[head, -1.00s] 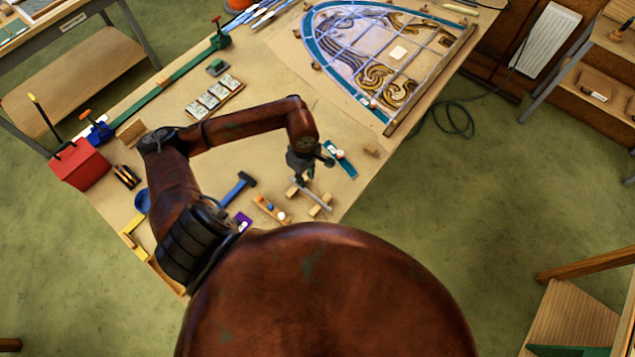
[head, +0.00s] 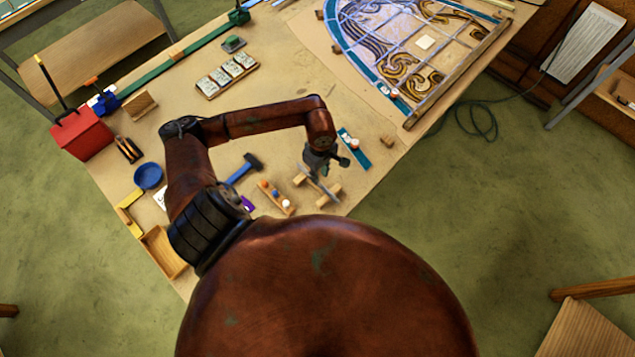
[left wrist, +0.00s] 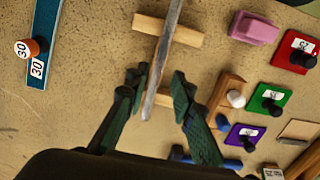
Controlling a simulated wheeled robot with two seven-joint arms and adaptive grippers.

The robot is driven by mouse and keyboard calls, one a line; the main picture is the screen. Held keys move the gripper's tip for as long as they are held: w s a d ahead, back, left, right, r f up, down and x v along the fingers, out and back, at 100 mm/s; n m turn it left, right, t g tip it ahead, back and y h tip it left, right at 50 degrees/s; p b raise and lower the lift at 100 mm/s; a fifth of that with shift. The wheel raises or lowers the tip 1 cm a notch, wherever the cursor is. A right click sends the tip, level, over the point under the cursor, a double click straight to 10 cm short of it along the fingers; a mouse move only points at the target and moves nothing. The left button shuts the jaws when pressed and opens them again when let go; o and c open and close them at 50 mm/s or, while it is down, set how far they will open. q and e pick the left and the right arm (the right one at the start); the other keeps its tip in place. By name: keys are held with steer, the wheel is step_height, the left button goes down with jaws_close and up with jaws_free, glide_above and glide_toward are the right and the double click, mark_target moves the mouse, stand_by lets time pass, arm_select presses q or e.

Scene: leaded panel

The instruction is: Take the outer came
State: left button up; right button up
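The came, a thin grey metal strip (head: 324,190), lies across two small wooden blocks near the bench's front edge. It also shows in the left wrist view (left wrist: 163,60), running up between the fingers. My left gripper (head: 316,174) is above the strip, fingers pointing down. In the left wrist view its green fingers (left wrist: 157,88) are spread, one on each side of the strip, with gaps on both sides. The leaded panel (head: 425,42) lies at the back right of the bench, partly out of frame. My right gripper is not in view.
A wooden rack with coloured knobs (head: 277,197) and a blue hammer (head: 243,168) lie left of the came. A teal strip with a numbered knob (head: 354,150) lies behind it. A red toolbox (head: 82,135) stands far left.

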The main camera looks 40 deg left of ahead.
mark_target(320, 184)
arm_select(q)
step_height(320, 184, down, 5)
steer(key=shift+f+p, duration=0.1)
steer(key=shift+p, duration=1.1)
steer(key=shift+f, duration=0.25)
steer(key=shift+c, duration=0.4)
jaws_close()
